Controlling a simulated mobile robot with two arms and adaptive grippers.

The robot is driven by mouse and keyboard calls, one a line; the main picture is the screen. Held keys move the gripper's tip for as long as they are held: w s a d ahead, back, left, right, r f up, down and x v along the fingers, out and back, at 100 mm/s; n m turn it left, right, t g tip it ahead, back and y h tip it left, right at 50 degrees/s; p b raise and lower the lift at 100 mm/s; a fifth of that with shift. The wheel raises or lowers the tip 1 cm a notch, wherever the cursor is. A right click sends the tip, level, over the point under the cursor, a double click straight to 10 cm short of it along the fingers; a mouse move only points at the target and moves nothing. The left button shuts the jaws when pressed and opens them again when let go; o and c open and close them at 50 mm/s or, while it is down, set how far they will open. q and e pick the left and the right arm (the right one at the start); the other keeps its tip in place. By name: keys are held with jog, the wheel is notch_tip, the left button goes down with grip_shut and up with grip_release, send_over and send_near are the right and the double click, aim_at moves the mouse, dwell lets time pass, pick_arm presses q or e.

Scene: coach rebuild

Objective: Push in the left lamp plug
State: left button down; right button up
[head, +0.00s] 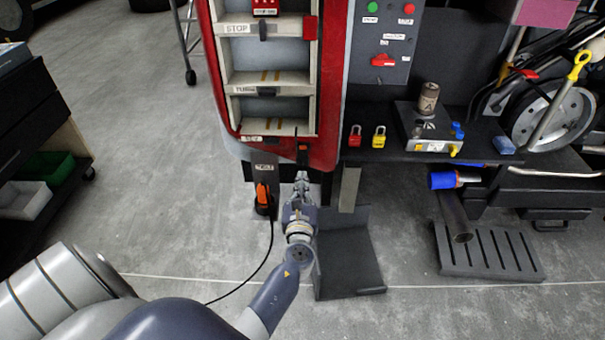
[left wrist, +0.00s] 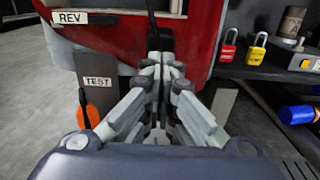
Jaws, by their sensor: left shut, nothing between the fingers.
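My left gripper (head: 301,180) is shut and empty, low in front of the lower edge of the red coach front. Its fingertips (left wrist: 166,62) show together in the left wrist view. A small dark piece with an orange mark (head: 303,150), which may be the left lamp plug, sits just beyond the fingertips. In the left wrist view a dark piece (left wrist: 154,38) stands behind the fingertips, which partly hide it. I cannot tell whether they touch it or how far in it sits. My right gripper is not in view.
An orange and black device (head: 264,201) with a cable hangs left of my gripper, under a TEST plate (left wrist: 97,82). A black L-shaped piece (head: 349,265) lies on the floor at right. Red (head: 355,136) and yellow (head: 379,137) padlocks stand on the dark shelf.

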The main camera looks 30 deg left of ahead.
aim_at(302, 165)
pick_arm(q)
jog(key=shift+b+x, duration=0.3)
jog(key=shift+x, duration=1.85)
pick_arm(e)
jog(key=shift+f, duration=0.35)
pick_arm(q)
jog(key=shift+b+x, duration=0.3)
jog(key=shift+x, duration=1.2)
jog(key=shift+s+d+r, duration=0.1)
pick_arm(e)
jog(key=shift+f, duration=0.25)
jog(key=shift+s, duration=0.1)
